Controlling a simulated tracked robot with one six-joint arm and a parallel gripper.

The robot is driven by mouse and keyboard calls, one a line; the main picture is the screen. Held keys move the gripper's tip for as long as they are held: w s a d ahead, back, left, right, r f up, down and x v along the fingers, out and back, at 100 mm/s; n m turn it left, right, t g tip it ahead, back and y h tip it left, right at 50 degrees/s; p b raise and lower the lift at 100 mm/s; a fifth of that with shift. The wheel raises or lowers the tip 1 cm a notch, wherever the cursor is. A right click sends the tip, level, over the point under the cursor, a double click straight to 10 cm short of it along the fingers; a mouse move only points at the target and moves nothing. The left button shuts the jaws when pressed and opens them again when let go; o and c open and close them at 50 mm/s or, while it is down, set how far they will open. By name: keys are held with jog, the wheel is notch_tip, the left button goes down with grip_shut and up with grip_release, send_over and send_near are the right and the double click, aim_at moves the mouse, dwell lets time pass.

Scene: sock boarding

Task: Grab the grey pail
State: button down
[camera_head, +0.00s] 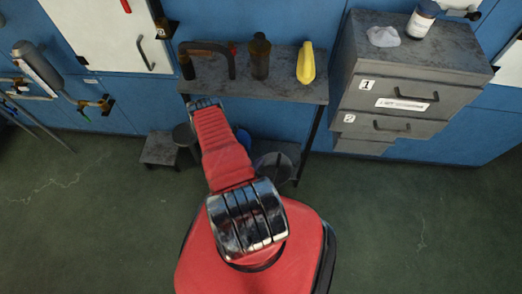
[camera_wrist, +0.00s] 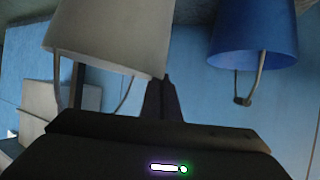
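The grey pail (camera_head: 272,168) stands low under the work table, to the right of my arm in the head view. In the wrist view the grey pail (camera_wrist: 110,30) fills the upper left, with its wide rim and wire handle toward the bottom of the picture. My gripper (camera_wrist: 158,85) shows as dark fingers close together, their tips by the right end of the pail's rim. I cannot tell whether they touch it; nothing is clearly held. In the head view my arm hides the gripper.
A blue pail (camera_wrist: 253,30) is beside the grey one; it shows partly behind my arm in the head view (camera_head: 243,137). The work table (camera_head: 285,88) overhangs them and carries a clamp, a brown bottle and a yellow object. A drawer cabinet (camera_head: 400,80) stands right; a low step (camera_head: 160,148) left.

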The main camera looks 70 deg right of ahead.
jog(key=shift+s+a, duration=0.2)
jog(key=shift+a, duration=0.7)
jog(key=shift+s+a, duration=0.2)
jog(key=shift+a, duration=0.65)
jog(key=shift+s+a, duration=0.2)
jog(key=shift+a, duration=0.7)
